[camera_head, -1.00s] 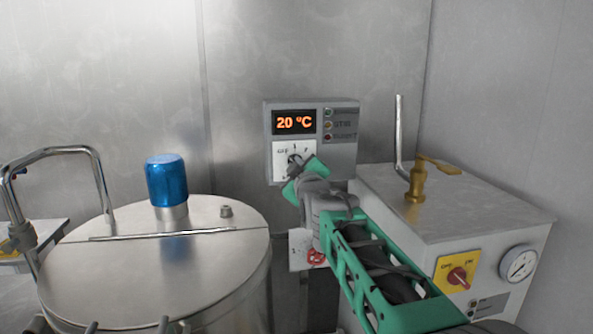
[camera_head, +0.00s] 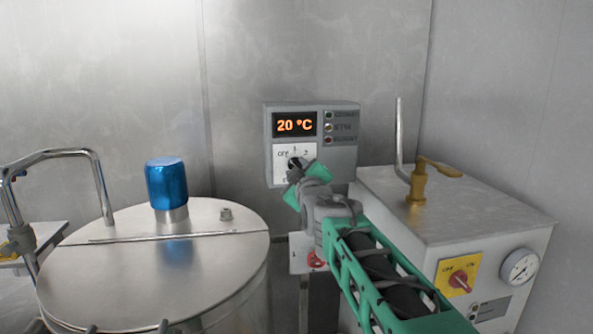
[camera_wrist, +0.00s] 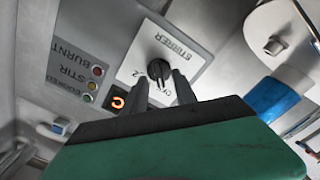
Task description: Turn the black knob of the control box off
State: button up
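The grey control box (camera_head: 340,160) hangs on the metal wall, and its orange display (camera_head: 294,124) reads 20 °C. Its black knob (camera_head: 294,162) sits on a white dial plate (camera_head: 281,172) marked OFF, partly hidden by my gripper (camera_head: 299,172). In the wrist view the knob (camera_wrist: 158,69) lies between and just beyond the two dark fingertips of my gripper (camera_wrist: 161,78), on the plate marked STIRRER. The fingers are apart, with a gap on each side of the knob. I cannot tell whether either finger touches it. The knob's exact setting is unclear.
A steel drum (camera_head: 110,270) with a blue-capped motor (camera_head: 166,182) stands at left. A white machine (camera_head: 470,225) with a brass valve (camera_head: 418,182), red knob (camera_head: 459,279) and gauge (camera_head: 520,266) is at right. Three indicator lights (camera_head: 328,127) sit beside the display.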

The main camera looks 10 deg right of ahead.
jog(key=s+b, duration=0.1)
jog(key=s, duration=0.5)
jog(key=shift+s, duration=0.3)
